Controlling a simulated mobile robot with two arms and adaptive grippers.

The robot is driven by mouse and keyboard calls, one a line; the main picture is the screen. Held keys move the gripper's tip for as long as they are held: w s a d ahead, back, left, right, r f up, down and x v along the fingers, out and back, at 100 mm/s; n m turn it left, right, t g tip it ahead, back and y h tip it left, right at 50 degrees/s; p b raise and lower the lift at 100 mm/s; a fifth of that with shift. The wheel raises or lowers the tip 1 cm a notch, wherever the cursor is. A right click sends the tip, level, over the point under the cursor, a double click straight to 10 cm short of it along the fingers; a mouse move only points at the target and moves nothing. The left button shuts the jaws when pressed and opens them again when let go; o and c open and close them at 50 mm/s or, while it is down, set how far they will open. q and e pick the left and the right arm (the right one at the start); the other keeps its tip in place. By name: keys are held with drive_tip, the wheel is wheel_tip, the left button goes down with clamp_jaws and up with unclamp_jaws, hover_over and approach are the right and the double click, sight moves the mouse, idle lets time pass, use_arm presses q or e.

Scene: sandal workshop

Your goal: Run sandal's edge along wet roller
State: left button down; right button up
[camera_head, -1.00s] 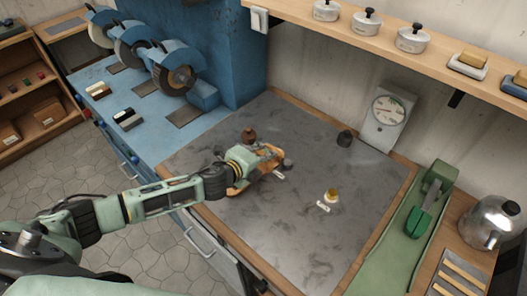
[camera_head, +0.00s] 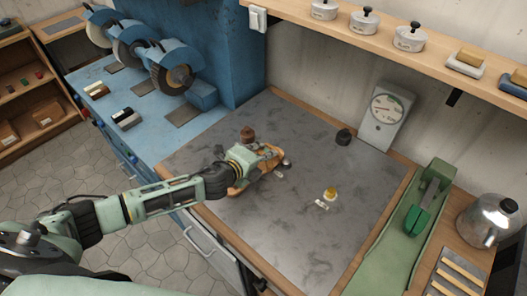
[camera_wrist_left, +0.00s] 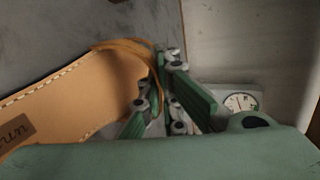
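The tan leather sandal (camera_head: 240,186) is at my left gripper (camera_head: 268,155), over the left part of the grey worktop. In the left wrist view the sandal (camera_wrist_left: 75,98) shows a pale stitched edge, a dark label and a thin strap loop. The green fingers of the left gripper (camera_wrist_left: 160,85) are closed at its strap end; the exact contact is partly hidden. A small dark round item (camera_head: 286,163), possibly the roller, sits right beside the gripper with a white tag in front. I cannot tell whether the sandal touches it. My right gripper is not in view.
A brown pot (camera_head: 247,134), a dark pot (camera_head: 343,137) and a yellow-topped pot (camera_head: 330,194) stand on the grey worktop (camera_head: 300,245). A dial scale (camera_head: 386,115) is at the back, a green tool (camera_head: 420,215) at right. The worktop's front middle is clear.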

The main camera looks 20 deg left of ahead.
sight(273, 147)
use_arm(q)
drive_tip(key=shift+w+d+r, duration=0.1)
drive_tip(key=shift+w+d, duration=0.05)
drive_tip(key=shift+w, duration=0.05)
drive_tip(key=shift+w+d, duration=0.35)
drive_tip(key=shift+w, duration=0.45)
drive_tip(key=shift+w+d, duration=0.1)
drive_tip(key=shift+w, duration=0.1)
drive_tip(key=shift+w+d, duration=0.15)
drive_tip(key=shift+w, duration=0.4)
drive_tip(key=shift+w+d, duration=0.15)
idle(1.0)
drive_tip(key=shift+w+d+r, duration=0.1)
drive_tip(key=shift+w, duration=0.1)
drive_tip(key=shift+w+d+r, duration=0.15)
drive_tip(key=shift+w, duration=0.15)
